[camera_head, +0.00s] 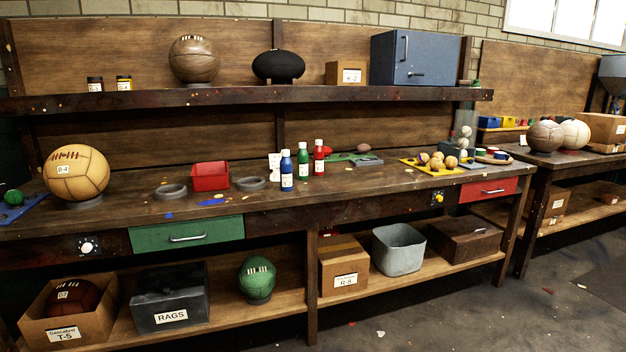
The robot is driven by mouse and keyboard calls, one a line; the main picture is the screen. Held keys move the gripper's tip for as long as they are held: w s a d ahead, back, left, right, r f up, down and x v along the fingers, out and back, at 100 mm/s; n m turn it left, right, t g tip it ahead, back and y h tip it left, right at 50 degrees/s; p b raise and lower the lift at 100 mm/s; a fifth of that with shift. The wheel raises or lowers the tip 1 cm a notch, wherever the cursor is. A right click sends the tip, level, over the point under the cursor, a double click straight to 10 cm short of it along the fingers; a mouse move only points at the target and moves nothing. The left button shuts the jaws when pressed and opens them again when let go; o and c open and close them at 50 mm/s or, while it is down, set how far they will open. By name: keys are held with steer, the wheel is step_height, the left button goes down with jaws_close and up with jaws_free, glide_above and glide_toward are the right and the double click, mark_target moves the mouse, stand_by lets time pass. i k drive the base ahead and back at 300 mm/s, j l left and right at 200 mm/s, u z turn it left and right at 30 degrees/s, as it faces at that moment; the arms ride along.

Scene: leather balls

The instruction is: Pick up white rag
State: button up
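I cannot make out a white rag anywhere in the head view. A dark grey box labelled "RAGS" (172,297) stands on the lower shelf, left of centre. Its top looks dark, and I cannot tell whether it is closed or what is inside. My gripper is not in view.
The wooden bench (330,190) holds a tan ball (76,174), a red bin (210,176) and several bottles. On the lower shelf, an open carton (68,312) and a green ball (257,279) flank the RAGS box. The floor (430,320) in front is mostly clear.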

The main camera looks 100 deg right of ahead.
mark_target(275, 176)
steer(key=z, duration=1.9)
